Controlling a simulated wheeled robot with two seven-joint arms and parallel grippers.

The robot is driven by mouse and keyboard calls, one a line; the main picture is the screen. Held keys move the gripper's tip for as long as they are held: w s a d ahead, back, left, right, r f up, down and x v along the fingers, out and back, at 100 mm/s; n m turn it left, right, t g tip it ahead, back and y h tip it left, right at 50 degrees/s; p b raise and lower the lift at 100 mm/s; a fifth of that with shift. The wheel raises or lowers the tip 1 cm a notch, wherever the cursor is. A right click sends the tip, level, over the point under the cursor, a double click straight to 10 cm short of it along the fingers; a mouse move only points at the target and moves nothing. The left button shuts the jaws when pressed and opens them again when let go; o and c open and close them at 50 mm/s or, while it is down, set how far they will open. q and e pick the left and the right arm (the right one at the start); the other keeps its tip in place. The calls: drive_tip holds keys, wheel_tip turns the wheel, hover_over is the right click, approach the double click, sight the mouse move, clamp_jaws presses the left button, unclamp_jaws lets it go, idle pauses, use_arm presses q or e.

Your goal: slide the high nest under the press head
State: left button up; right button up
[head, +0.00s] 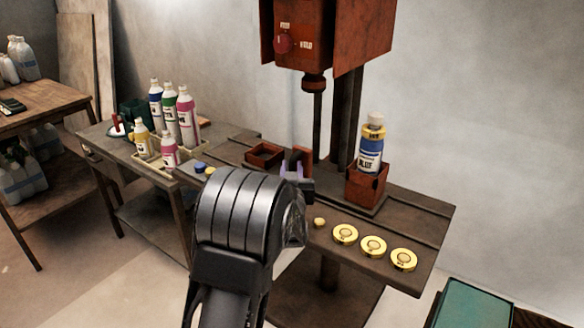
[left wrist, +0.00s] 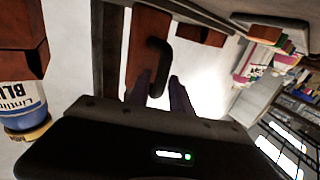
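A rust-red nest box (head: 367,188) stands on the right of the press table (head: 430,222), under no part of the press head (head: 312,84), and holds an upright blue-labelled bottle (head: 369,150). A shallow red tray nest (head: 264,154) sits to the left. Between them is a red-brown upright piece (head: 301,157); the left wrist view shows a dark curved handle (left wrist: 158,60) on it. My left gripper (head: 291,172) is at this handle, its purple fingers (left wrist: 158,92) apart on either side of its near end. Contact cannot be told. My right gripper is not in view.
Several yellow round lids (head: 373,246) lie along the table's front edge. A side bench (head: 110,142) at left carries a tray of several bottles (head: 187,118). The press spindle (head: 317,125) and column (head: 346,115) stand behind the gripper. A green-topped surface (head: 475,305) is at lower right.

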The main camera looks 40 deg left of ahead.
use_arm(q)
drive_tip(key=shift+w+a, duration=0.35)
drive_tip(key=shift+w, duration=0.15)
drive_tip(key=shift+c, duration=0.2)
clamp_jaws()
idle(1.0)
